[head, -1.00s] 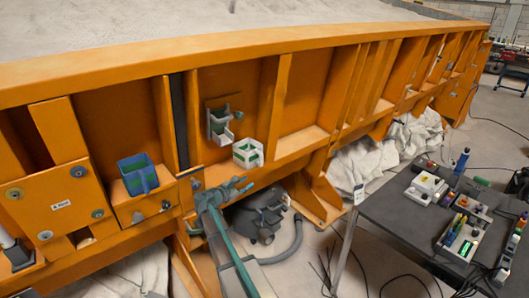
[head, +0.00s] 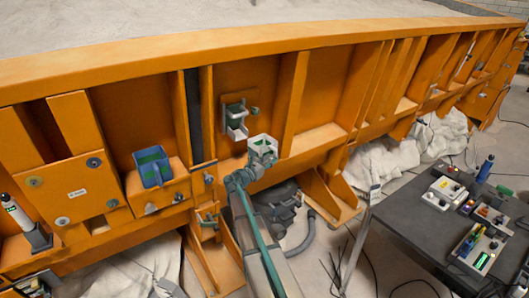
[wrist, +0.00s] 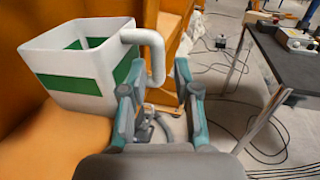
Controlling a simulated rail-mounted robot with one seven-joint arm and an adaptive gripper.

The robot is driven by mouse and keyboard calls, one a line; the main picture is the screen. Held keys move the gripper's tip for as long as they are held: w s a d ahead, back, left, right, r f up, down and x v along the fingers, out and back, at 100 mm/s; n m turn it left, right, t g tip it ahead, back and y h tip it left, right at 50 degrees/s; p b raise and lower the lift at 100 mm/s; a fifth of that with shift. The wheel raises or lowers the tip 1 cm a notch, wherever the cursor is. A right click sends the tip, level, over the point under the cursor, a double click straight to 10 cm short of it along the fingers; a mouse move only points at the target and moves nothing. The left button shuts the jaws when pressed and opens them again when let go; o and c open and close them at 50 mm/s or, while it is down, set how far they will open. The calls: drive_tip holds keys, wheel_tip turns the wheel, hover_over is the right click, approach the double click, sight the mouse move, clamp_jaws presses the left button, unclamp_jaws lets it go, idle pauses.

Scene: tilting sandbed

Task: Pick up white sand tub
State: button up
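The white sand tub (head: 263,143) with a green band sits on a ledge of the orange frame. In the wrist view the tub (wrist: 75,62) fills the upper left, upright and open at the top. Its white handle (wrist: 153,48) curves out to the right and hangs down. My gripper (wrist: 156,88) is open, its two teal-and-grey fingers apart. The handle's lower end shows between the fingertips in the picture; I cannot tell whether it is between them in depth. In the head view my gripper (head: 255,165) is just below and in front of the tub, partly covering it.
A blue tub (head: 152,168) stands on the ledge to the left. A grey-white holder (head: 236,117) is fixed to the panel behind the white tub. A dark vacuum cleaner (head: 280,203) is on the floor below. A dark table (head: 405,210) with small items stands at right.

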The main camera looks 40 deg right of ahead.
sight(276, 154)
drive_tip(key=p+x, duration=0.2)
drive_tip(key=x, duration=0.3)
drive_tip(key=shift+w+p, duration=0.2)
drive_tip(key=shift+p, duration=0.15)
clamp_jaws()
